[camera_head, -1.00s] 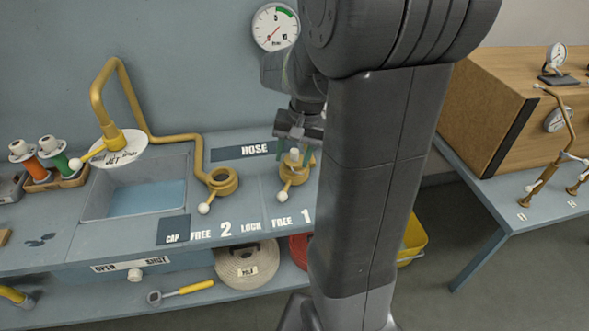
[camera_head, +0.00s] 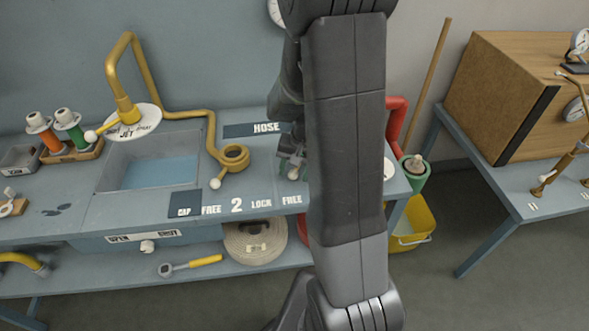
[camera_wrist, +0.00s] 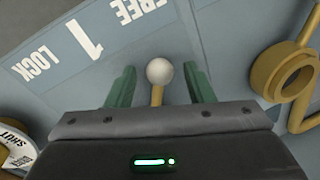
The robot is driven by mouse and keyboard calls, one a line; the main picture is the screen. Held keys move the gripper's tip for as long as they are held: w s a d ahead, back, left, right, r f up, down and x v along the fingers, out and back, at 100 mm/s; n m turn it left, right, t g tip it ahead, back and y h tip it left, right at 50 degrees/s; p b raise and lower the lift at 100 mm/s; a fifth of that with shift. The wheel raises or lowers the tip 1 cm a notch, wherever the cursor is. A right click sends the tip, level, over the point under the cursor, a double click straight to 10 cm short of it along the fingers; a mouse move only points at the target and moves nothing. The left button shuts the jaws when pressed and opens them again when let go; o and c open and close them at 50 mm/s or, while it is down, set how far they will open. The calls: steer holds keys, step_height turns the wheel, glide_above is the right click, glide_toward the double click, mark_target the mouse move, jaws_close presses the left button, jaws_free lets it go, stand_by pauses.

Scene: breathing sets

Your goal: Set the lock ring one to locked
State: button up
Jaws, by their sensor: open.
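Lock ring one's white ball knob (camera_wrist: 159,71) sits on a short brass lever (camera_wrist: 157,96) in the wrist view. My gripper (camera_wrist: 160,76) is open, with one green finger on each side of the knob and visible gaps to both. The ring itself is hidden behind my gripper. The label "FREE 1 LOCK" (camera_wrist: 85,38) is on the bench at upper left; the knob is nearer its FREE end. In the head view my gripper (camera_head: 291,164) is low over the bench, and my arm hides most of ring one.
Brass ring two (camera_head: 234,156) with its pipe stands left of my gripper; it also shows at right in the wrist view (camera_wrist: 284,76). A sink (camera_head: 152,170) lies farther left. A white plate marked SHUT (camera_wrist: 16,148) is at lower left in the wrist view.

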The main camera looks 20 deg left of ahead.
jaws_close()
